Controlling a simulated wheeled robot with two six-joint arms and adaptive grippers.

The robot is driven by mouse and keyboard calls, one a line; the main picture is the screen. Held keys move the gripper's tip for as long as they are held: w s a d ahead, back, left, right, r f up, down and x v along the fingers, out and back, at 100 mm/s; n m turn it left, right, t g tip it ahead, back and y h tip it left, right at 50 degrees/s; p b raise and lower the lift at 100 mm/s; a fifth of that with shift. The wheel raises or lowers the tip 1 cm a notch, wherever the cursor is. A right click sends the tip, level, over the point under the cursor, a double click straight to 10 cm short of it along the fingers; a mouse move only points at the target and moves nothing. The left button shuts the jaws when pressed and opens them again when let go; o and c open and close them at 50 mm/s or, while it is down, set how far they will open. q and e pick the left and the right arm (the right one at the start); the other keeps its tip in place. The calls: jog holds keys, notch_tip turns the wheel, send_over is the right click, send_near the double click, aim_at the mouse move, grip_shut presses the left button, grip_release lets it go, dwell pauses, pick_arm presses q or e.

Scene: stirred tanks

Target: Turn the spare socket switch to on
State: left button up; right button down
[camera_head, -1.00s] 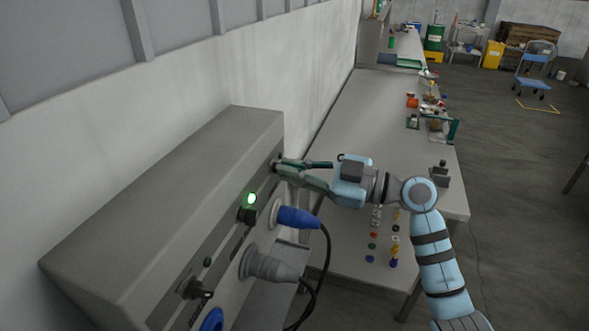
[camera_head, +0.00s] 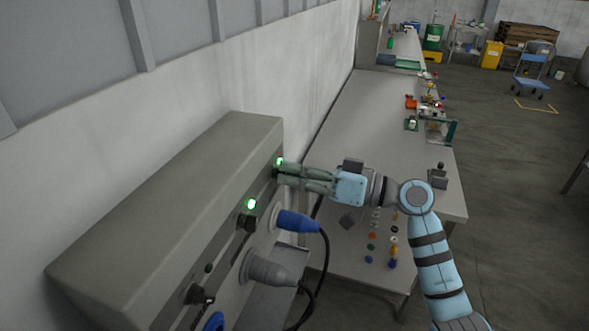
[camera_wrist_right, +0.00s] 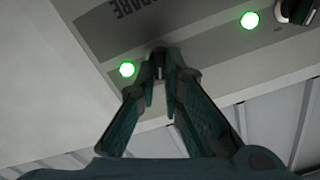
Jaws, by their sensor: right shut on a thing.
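The spare socket switch (camera_wrist_right: 159,57) is a small dark knob on the grey panel (camera_head: 165,200), by lettering that ends in "PARE" in the right wrist view. My right gripper (camera_head: 281,177) is shut on this switch, with its fingertips on both sides of the knob in the right wrist view (camera_wrist_right: 161,78). A lit green lamp (camera_head: 280,161) is beside the switch, and it also glows in the right wrist view (camera_wrist_right: 127,69). The fingers hide most of the switch in the head view. My left gripper is out of view.
A second lit green lamp (camera_head: 251,204) sits above another black switch (camera_head: 247,222). A blue plug (camera_head: 297,220) and a grey plug (camera_head: 270,268) with cables stick out of the panel. A nearer switch (camera_head: 199,295) has an unlit lamp. A long bench (camera_head: 350,120) stands behind.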

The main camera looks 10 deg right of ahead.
jog(key=shift+f+m, duration=0.15)
jog(key=shift+m, duration=0.45)
jog(key=c, duration=1.7)
grip_release()
jog(key=v, duration=1.2)
jog(key=shift+s, duration=0.1)
